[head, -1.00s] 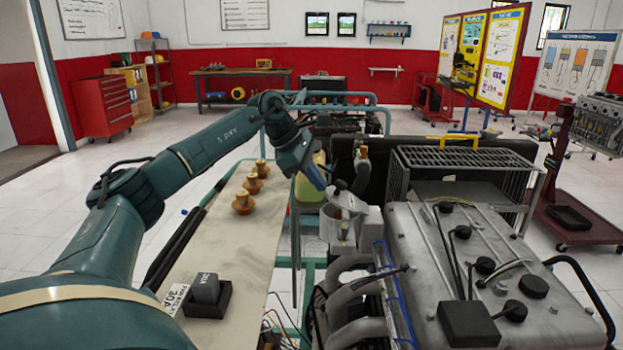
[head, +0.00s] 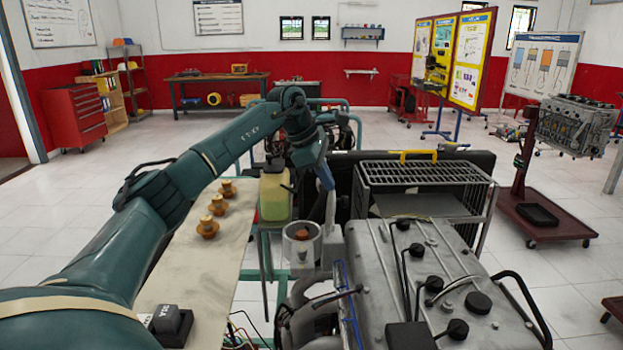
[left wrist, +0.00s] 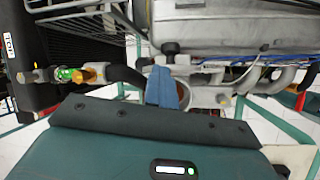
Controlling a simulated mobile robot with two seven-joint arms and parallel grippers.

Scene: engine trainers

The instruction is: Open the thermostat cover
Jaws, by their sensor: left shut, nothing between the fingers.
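The thermostat housing (head: 301,258) is a pale grey round cup on the engine's near left side. Its top is open in the head view and a copper-brown part (head: 301,235) shows inside. A grey piece at its right side, probably the swung-back cover (head: 331,243), stands against it; its exact shape is hard to make out. My left gripper (head: 326,180), with blue fingers, is shut and empty, above and just behind the housing on the right. In the left wrist view its blue fingers (left wrist: 162,90) overlap the grey engine pipework. My right gripper is out of view.
The grey engine cover (head: 440,265) with black caps and leads lies to the right. A wire rack (head: 425,175) stands behind it. A yellow-green tank (head: 274,195) is left of the gripper. A bench (head: 205,275) with three brass-coloured parts (head: 208,228) lies left, under my arm.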

